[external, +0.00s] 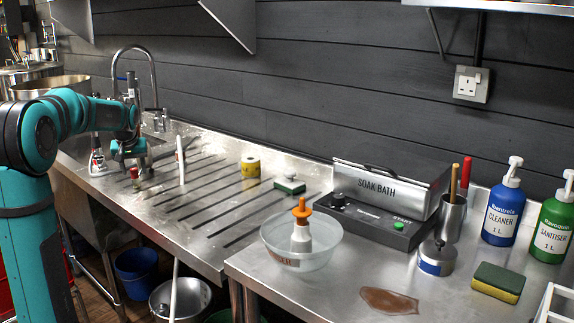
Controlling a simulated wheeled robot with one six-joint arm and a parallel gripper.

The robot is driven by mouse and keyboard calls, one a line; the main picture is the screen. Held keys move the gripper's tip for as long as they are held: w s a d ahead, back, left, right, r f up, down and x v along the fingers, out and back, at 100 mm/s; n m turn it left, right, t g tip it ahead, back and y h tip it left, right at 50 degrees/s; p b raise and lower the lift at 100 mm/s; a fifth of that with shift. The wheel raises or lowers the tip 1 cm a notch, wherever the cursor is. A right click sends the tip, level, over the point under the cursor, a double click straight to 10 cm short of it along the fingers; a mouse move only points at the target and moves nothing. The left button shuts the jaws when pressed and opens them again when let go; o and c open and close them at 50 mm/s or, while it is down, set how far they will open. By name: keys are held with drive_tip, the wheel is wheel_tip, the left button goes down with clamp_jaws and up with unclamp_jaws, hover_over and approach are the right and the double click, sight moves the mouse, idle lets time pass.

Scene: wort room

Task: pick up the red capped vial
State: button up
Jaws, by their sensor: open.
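A small vial with a red cap (135,174) stands on the steel drainboard near its left front edge, close to the sink. My gripper (131,162) is above it, pointing down, with its jaws open and empty. The fingertips are just above or around the cap; I cannot tell whether they touch it. The lower part of the vial is small and hard to make out.
A white spray bottle (97,158) stands left of my gripper, and a slim white upright piece (180,160) stands to its right. A yellow roll (250,167) and a green-and-white brush (289,184) lie farther right. A clear bowl (330,250) holds an orange-topped bottle. The ribbed drainboard (200,215) is mostly clear.

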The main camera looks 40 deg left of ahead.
sight(134, 174)
drive_tip(key=shift+x, duration=2.8)
drive_tip(key=shift+s+a, duration=0.1)
drive_tip(key=shift+c, duration=0.2)
drive_tip(key=c, duration=1)
